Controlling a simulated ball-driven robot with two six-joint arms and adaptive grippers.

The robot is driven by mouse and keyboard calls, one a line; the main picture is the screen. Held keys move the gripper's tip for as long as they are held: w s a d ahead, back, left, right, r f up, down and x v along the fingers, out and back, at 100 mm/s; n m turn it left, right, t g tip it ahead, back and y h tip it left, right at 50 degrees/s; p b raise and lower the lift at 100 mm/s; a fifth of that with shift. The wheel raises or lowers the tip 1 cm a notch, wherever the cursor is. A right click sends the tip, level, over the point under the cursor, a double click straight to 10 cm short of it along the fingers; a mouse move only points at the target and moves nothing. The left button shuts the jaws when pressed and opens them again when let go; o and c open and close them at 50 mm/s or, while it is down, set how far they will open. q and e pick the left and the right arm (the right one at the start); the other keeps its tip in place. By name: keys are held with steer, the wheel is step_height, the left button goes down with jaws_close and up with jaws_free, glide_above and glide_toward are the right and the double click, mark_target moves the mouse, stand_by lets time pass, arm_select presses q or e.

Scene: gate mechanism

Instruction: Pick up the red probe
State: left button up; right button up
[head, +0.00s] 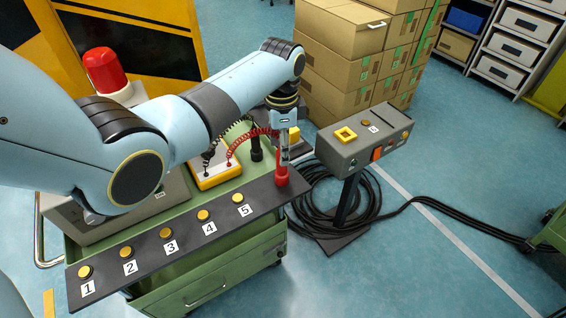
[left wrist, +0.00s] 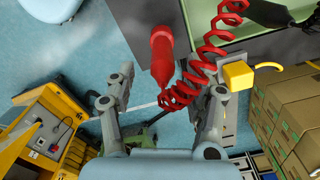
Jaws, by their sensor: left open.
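The red probe (head: 281,173) stands upright at the right end of the dark button panel in the head view. In the left wrist view the probe (left wrist: 161,55) shows between and beyond the fingertips, with its red coiled cord (left wrist: 200,60) beside it, near the right finger. My left gripper (head: 284,155) points down right above the probe, its fingers apart. In the left wrist view the gripper (left wrist: 173,78) is open, with no finger visibly closed on the probe. My right gripper is not in view.
The dark panel (head: 185,240) has a row of yellow buttons numbered 1 to 5 on a green cart (head: 215,282). A yellow meter (head: 217,176) and a black probe (head: 256,150) are behind. A grey control box (head: 365,140) stands right, above coiled black cables (head: 320,205).

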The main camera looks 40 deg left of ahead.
arm_select(q)
step_height(320, 180, down, 4)
steer(key=shift+a+r, duration=0.1)
steer(key=shift+r, duration=0.1)
steer(key=shift+w+f, duration=0.1)
steer(key=shift+f, duration=0.1)
steer(key=shift+c, duration=2.9)
steer(key=c, duration=0.4)
jaws_close()
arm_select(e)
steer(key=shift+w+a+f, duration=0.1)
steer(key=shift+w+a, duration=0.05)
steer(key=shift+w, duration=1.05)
arm_select(q)
steer(key=shift+r, duration=0.1)
